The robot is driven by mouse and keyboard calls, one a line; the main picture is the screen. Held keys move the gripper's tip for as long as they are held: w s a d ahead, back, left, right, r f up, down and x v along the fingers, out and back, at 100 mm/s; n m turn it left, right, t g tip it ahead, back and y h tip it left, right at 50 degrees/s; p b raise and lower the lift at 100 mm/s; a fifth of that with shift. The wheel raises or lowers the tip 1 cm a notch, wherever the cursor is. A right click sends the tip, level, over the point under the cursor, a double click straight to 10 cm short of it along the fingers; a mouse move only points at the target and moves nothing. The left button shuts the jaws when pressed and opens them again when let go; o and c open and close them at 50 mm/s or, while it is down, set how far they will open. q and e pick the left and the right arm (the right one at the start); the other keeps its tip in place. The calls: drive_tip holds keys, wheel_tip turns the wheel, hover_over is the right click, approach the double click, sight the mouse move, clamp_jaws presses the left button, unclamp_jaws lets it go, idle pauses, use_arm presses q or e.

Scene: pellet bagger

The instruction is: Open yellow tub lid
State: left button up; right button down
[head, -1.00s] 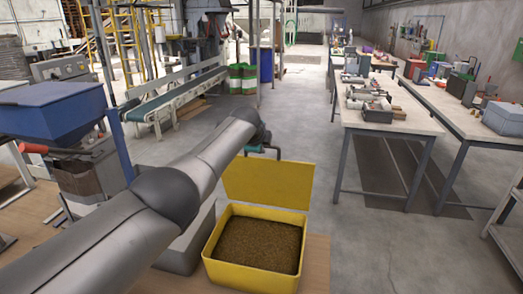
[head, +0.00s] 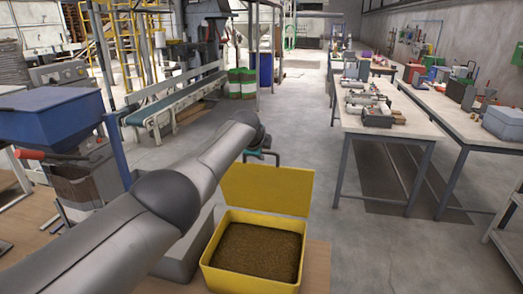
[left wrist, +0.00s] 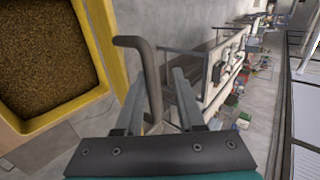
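The yellow tub (head: 250,285) stands at the lower middle of the head view, filled with brown pellets (head: 257,252). Its yellow lid (head: 267,190) stands raised at the tub's far side, leaving the top uncovered. My left gripper (head: 268,154) is beyond the lid's top edge, small and partly hidden by my arm. In the left wrist view its two fingers (left wrist: 162,76) are apart, with a dark bent bar (left wrist: 150,62) between them. A gap shows between the bar and the right finger. The pellets (left wrist: 48,55) lie at upper left there. My right gripper is not in view.
A blue hopper (head: 52,115) stands at the left, with a conveyor (head: 175,102) behind it. Workbenches (head: 385,128) with tools and boxes stand at the right. The floor (head: 355,245) between tub and benches is clear.

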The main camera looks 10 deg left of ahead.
use_arm(q)
drive_tip(key=shift+o, duration=0.2)
drive_tip(key=shift+r, duration=0.1)
drive_tip(key=shift+s+r+p, duration=0.35)
drive_tip(key=shift+r+p, duration=0.05)
drive_tip(key=shift+p, duration=0.1)
drive_tip(key=v, duration=1.4)
drive_tip(key=shift+s+f, duration=0.1)
